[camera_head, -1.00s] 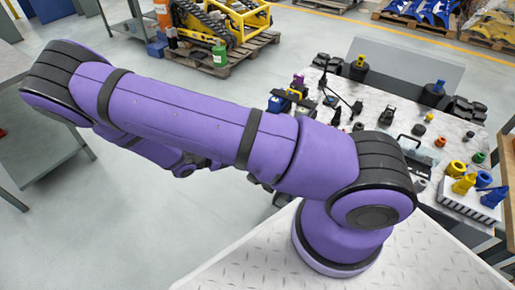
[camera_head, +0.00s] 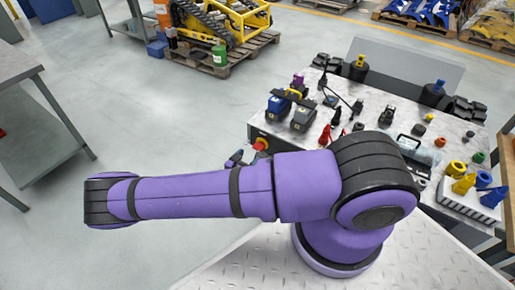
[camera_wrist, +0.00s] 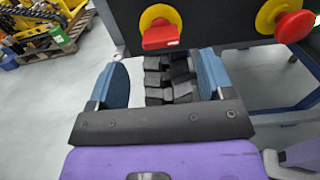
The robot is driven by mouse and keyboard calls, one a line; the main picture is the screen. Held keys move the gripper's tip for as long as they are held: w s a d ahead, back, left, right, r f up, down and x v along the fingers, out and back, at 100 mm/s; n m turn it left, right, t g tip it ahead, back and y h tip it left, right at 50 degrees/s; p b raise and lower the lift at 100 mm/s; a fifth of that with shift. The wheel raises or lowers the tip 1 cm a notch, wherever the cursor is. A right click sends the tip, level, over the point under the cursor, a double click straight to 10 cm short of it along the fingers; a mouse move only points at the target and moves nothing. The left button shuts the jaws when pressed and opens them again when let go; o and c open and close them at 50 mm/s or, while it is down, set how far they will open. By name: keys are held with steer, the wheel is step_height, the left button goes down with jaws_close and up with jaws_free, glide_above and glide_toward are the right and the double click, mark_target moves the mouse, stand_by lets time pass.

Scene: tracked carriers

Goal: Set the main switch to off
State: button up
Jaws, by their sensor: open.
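In the wrist view, a red handle on a round yellow plate (camera_wrist: 160,32), apparently the main switch, is mounted on a dark panel at the top. The handle's bar lies roughly across the picture; I cannot read any position marks. My gripper (camera_wrist: 163,65) is open, its two blue fingers pointing up towards the panel. The handle lies just beyond and between the fingertips, with no clear contact. In the head view, a red and yellow control (camera_head: 260,145) shows at the bench's front corner, and my gripper (camera_head: 236,158) is mostly hidden behind my arm.
A red mushroom button on a yellow base (camera_wrist: 292,24) is right of the switch. A black rubber track (camera_wrist: 168,80) shows between my fingers.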

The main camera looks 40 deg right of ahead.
mark_target(256, 149)
steer(key=x, duration=0.7)
steer(key=shift+c, duration=0.2)
steer(key=c, duration=0.9)
